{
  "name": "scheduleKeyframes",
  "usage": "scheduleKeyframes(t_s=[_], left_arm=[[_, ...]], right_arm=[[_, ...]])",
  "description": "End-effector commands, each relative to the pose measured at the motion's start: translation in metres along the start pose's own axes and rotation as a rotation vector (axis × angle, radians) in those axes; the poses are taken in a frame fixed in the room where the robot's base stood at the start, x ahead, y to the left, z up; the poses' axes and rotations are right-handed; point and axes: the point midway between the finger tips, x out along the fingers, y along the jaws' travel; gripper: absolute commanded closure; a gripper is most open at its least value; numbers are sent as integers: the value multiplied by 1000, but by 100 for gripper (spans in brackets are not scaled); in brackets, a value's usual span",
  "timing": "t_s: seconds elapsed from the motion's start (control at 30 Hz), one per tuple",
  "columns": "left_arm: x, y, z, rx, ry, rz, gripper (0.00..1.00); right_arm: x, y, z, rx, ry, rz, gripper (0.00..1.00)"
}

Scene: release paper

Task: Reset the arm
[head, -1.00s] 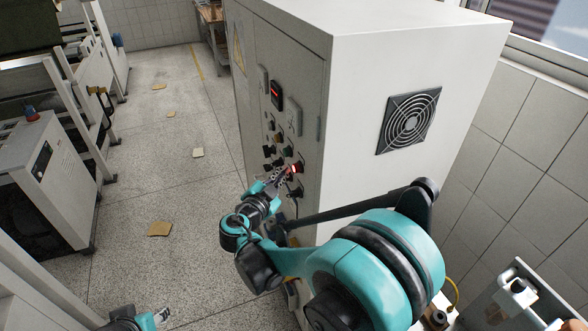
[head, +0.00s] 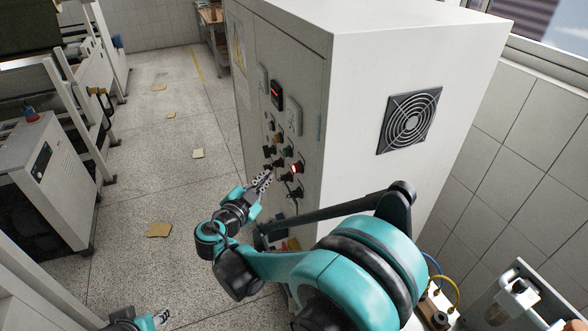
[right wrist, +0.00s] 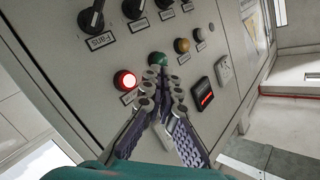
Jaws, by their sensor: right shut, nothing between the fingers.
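My right gripper (head: 265,178) is shut and empty in front of the control panel of a white cabinet (head: 290,60), a small gap to the left of the panel's knobs. In the right wrist view the shut fingers (right wrist: 165,78) point at the panel, just below a green button (right wrist: 157,59). A red button (right wrist: 125,80) glows to the left of the fingers; it also shows in the head view (head: 296,168). My left gripper (head: 160,318) shows only partly at the bottom edge, and its jaw state is unclear.
The panel carries several black knobs (right wrist: 92,18), an amber button (right wrist: 181,46) and a red-lit display (right wrist: 203,95). A fan grille (head: 409,120) is on the cabinet's side. Grey machines (head: 35,165) stand at the left. The floor between has scattered paper scraps (head: 159,230).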

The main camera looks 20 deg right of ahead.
Motion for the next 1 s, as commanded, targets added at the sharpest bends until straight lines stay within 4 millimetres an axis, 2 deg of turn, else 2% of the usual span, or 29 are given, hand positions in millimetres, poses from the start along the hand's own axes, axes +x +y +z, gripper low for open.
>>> scheduleKeyframes(t_s=[0.37, 0.47, 0.57, 0.73, 0.87, 1.0], left_arm=[[1, 0, 0, 0, 0, 0, 60], [6, 0, 4, 0, 0, 0, 60], [18, 0, 13, 0, 0, 0, 60], [46, 0, 33, 0, 0, 0, 60], [66, 0, 47, 0, 0, 0, 60], [86, 0, 62, 0, 0, 0, 60]], right_arm=[[0, 1, 0, -4, -2, 3, 100], [3, 15, -1, -50, -32, 30, 100], [7, 47, -1, -166, -116, 88, 100], [-5, 130, 6, -451, -379, 157, 100], [-30, 189, 19, -642, -598, 116, 100], [-68, 240, 39, -801, -797, -18, 100]])
